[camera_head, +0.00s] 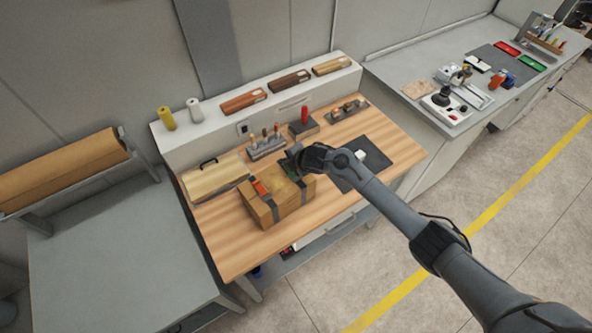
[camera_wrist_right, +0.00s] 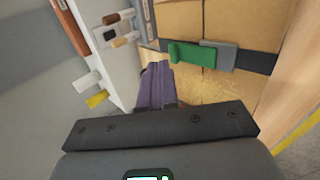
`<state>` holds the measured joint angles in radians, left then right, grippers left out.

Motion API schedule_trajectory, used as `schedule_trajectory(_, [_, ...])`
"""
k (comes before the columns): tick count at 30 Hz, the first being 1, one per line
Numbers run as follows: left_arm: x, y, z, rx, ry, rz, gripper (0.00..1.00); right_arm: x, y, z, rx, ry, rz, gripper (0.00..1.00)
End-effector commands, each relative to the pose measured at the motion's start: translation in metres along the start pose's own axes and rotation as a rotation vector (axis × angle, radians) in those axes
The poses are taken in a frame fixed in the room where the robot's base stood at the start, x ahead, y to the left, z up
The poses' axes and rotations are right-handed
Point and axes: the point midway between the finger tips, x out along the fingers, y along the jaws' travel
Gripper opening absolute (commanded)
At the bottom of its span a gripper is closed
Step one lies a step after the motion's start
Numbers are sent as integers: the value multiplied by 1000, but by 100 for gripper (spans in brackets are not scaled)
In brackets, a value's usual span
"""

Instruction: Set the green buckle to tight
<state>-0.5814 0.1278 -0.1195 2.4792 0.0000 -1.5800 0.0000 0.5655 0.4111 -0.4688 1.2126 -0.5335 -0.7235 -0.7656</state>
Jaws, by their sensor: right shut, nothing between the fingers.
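A brown cardboard box (camera_head: 291,204) with two dark straps stands on the wooden bench. The green buckle (camera_wrist_right: 193,54) is a flat green lever on one strap, with a grey block (camera_wrist_right: 219,55) beside it. In the head view the green buckle (camera_head: 292,177) is small and partly hidden by my right gripper (camera_head: 291,158). In the wrist view the shut, empty fingers of that gripper (camera_wrist_right: 156,67) are left of and below the green lever, with a small gap showing in the picture. A red buckle (camera_head: 260,188) is on the other strap. My left gripper is out of view.
A tool holder (camera_head: 267,147) and a block with a red handle (camera_head: 304,123) stand behind the box. A wooden board (camera_head: 215,177) lies left of it, and a dark mat (camera_head: 377,158) lies right. Bare wood (camera_head: 222,237) is in front-left.

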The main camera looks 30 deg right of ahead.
Motion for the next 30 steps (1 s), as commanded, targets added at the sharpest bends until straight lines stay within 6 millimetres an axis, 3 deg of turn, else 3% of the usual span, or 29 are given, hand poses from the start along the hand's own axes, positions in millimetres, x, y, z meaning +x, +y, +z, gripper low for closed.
schedule_trajectory(18, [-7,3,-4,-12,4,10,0,-4,-15,0,0,1,1,0])
schedule_trajectory(30, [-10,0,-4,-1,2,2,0,-7,-12,0,0,1,2,0])
